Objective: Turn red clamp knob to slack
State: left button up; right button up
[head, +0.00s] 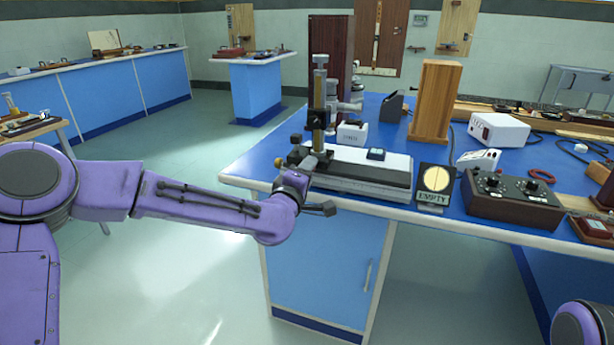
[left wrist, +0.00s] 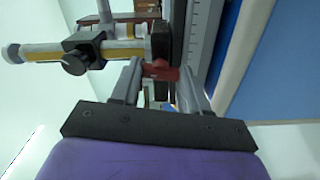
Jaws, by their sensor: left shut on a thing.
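The red clamp knob (left wrist: 160,70) shows in the left wrist view, between the two fingertips of my left gripper (left wrist: 161,77). The gripper is shut on it. In the head view my left gripper (head: 312,161) is at the foot of the upright stand (head: 319,95), at the left end of the instrument base (head: 365,180). The knob is hidden there by my gripper and the stand. The stand with its brass column and black thumbscrew (left wrist: 75,63) lies close beside the left finger in the wrist view. My right gripper is out of view.
An "EMPTY" sign with a round pale disc (head: 436,181) stands right of the base. A brown control box (head: 512,199) with black dials is further right. A wooden block (head: 432,102) stands behind. The floor left of the blue bench (head: 240,168) is clear.

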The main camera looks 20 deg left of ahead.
pick_arm(q)
jog(key=shift+n+b, duration=0.3)
jog(key=shift+n, duration=0.8)
jog(key=o, duration=1.1)
jog(key=shift+c, duration=0.2)
jog(key=s, duration=1)
jog(key=shift+s+a, duration=0.2)
jog(key=shift+s, duration=0.05)
